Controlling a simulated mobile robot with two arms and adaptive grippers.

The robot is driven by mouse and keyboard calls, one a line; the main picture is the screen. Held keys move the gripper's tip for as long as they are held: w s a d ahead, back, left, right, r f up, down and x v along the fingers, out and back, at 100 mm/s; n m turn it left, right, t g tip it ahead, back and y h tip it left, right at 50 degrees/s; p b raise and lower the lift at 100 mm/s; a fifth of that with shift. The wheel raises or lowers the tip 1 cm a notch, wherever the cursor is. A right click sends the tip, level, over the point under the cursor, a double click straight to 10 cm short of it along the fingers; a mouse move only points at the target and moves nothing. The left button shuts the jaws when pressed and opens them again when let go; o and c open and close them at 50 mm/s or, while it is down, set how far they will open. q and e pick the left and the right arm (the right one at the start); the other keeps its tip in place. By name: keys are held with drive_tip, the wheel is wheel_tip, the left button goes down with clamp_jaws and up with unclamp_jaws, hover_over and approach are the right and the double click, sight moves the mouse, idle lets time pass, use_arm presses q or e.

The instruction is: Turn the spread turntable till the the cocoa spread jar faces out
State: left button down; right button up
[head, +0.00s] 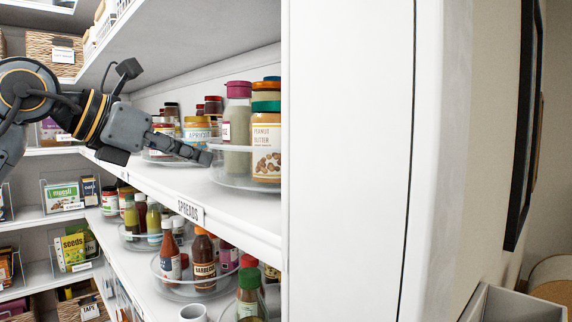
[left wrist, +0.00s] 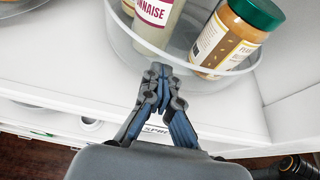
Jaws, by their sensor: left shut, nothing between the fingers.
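The clear spread turntable (head: 226,181) stands on the middle shelf, at the right by the white side panel. It carries a mayonnaise bottle with a magenta cap (head: 237,130) and a peanut butter jar with a green lid (head: 266,145). More lids show behind, partly hidden. I cannot pick out the cocoa spread jar. My left gripper (head: 206,157) is shut and empty, its tips at the turntable's near left rim. In the left wrist view the shut fingers (left wrist: 161,75) point at the rim (left wrist: 182,69), just below the mayonnaise bottle (left wrist: 157,18); I cannot tell whether they touch. My right gripper is not in view.
A second turntable (head: 160,157) with an apricot jar (head: 197,131) stands behind my left gripper. The shelf edge carries a SPREADS label (head: 189,209). Sauce turntables (head: 194,290) fill the shelf below. The white panel (head: 345,160) closes off the right side. The shelf front is clear.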

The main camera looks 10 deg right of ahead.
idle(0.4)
use_arm(q)
drive_tip(key=shift+w+a+r+p, duration=0.1)
drive_tip(key=shift+w+a+p, duration=0.1)
drive_tip(key=shift+w+p, duration=0.45)
drive_tip(key=shift+w+a, duration=0.15)
drive_tip(key=shift+w, duration=0.35)
drive_tip(key=shift+w+a+p, duration=0.1)
drive_tip(key=shift+w+p, duration=0.6)
drive_tip(key=shift+p, duration=0.1)
drive_tip(key=shift+w, duration=0.45)
drive_tip(key=shift+f, duration=0.2)
drive_tip(key=shift+a, duration=0.2)
